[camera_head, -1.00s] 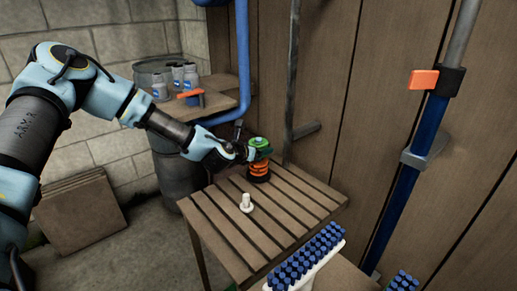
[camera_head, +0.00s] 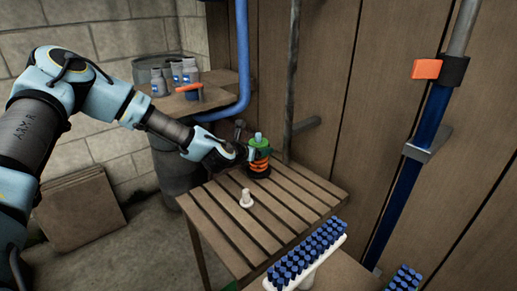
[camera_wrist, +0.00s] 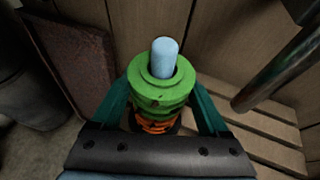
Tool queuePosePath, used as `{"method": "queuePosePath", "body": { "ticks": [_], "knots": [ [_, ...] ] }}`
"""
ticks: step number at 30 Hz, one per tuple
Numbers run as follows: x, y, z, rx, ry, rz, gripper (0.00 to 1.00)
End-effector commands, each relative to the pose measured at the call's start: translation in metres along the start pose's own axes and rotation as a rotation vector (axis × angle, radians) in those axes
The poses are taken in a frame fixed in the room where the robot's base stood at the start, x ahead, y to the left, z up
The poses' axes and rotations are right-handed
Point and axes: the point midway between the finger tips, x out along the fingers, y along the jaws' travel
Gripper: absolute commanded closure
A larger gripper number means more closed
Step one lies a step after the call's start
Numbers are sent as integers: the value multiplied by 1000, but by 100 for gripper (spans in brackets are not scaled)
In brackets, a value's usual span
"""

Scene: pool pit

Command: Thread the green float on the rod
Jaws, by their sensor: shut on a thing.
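The green float (camera_wrist: 149,92) is a ring around the pale blue top of the rod (camera_wrist: 165,55), which sticks up through its hole. In the head view the float (camera_head: 262,143) stands above orange and black rings (camera_head: 259,167) at the back of the slatted table. The orange rings (camera_wrist: 155,126) also show below the float in the wrist view. My gripper (camera_wrist: 163,103) is shut on the float, one teal finger on each side. In the head view my gripper (camera_head: 245,154) reaches in from the left. The rod's lower part is hidden.
A white peg-like piece (camera_head: 246,199) stands on the slatted table (camera_head: 222,217). A brush with blue bristles (camera_head: 306,257) lies at the front. A grey upright pipe (camera_head: 292,80) stands close behind the stack. Bottles (camera_head: 176,74) stand on a shelf at the back left.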

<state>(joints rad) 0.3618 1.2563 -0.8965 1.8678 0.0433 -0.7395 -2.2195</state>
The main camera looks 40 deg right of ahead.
Motion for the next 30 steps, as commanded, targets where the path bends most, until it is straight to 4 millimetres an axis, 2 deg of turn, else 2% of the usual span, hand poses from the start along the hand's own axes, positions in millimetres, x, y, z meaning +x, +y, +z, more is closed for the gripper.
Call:
{"method": "queuePosePath", "body": {
  "ticks": [5, 6, 11, 30],
  "knots": [
    [0, 0, 0, 0, 0, 0, 77],
    [0, 0, 0, 0, 0, 0, 20],
    [0, 0, 0, 0, 0, 0, 2],
    [0, 0, 0, 0, 0, 0, 0]
  ]
}}
